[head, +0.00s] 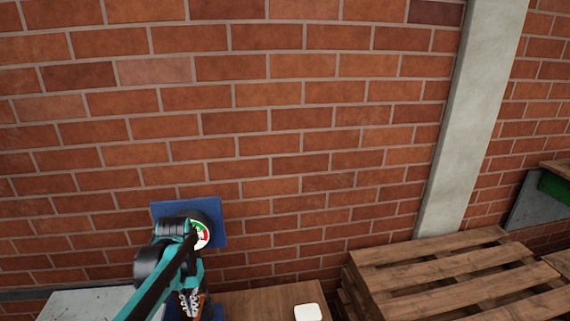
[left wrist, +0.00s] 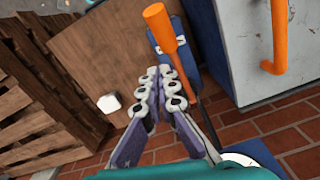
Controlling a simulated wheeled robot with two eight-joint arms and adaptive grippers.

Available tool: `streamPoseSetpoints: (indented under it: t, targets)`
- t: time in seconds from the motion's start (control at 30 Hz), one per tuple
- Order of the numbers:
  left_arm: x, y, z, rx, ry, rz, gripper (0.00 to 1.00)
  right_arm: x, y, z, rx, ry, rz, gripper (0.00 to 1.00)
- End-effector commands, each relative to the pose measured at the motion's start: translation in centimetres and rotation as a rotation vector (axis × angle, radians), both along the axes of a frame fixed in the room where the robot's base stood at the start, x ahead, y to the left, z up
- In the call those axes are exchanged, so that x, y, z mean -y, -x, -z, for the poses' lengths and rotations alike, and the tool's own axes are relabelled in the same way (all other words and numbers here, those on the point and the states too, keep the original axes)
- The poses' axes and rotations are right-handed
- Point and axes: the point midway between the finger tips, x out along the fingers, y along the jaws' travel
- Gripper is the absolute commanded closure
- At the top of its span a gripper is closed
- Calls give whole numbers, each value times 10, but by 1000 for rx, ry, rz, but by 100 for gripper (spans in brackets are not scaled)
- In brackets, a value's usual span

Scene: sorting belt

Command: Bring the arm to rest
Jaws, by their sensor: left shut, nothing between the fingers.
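My left gripper (head: 190,303) is low in the head view, at the end of my teal and black arm, pointing down. In the left wrist view its two fingers (left wrist: 158,76) lie close together, shut with nothing between them. The gripper is above or beside a brown wooden tabletop (head: 262,299), which also shows in the left wrist view (left wrist: 100,50). I cannot tell the exact height above it. My right gripper is in neither view.
A small white block (head: 308,312) lies on the tabletop. Wooden pallets (head: 430,270) stand at the right, before a brick wall (head: 300,120). An orange-handled object (left wrist: 162,30) is close beyond the fingertips. A grey cabinet (left wrist: 235,50) with an orange handle stands at the right.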

Motion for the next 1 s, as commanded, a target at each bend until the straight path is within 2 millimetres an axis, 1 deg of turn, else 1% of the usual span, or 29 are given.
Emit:
streamPoseSetpoints:
  t: [0.03, 0.1, 0.27, 0.3, 0.37, 0.4, 0.5, 0.6, 0.7, 0.8, 1.0]
  targets:
    - [10, 12, 20, 39, -5, 7, 100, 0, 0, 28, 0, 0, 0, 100]
    - [21, 26, 35, 105, -15, 9, 100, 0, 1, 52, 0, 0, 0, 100]
    - [47, 61, 74, 265, -24, 15, 100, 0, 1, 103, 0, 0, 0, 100]
    - [53, 70, 86, 304, -25, 15, 100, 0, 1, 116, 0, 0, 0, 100]
    - [62, 83, 104, 365, -24, 17, 100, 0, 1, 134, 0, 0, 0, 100]
    - [66, 91, 117, 404, -22, 19, 100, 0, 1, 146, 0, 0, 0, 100]
    - [77, 109, 147, 495, -15, 20, 100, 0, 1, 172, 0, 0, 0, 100]
    - [85, 122, 171, 567, -5, 20, 100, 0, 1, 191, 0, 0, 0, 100]
    - [90, 129, 186, 614, 2, 21, 100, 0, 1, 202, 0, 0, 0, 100]
    - [92, 133, 192, 639, 7, 20, 100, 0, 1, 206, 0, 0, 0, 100]
    - [93, 133, 191, 646, 8, 19, 100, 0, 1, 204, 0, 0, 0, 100]
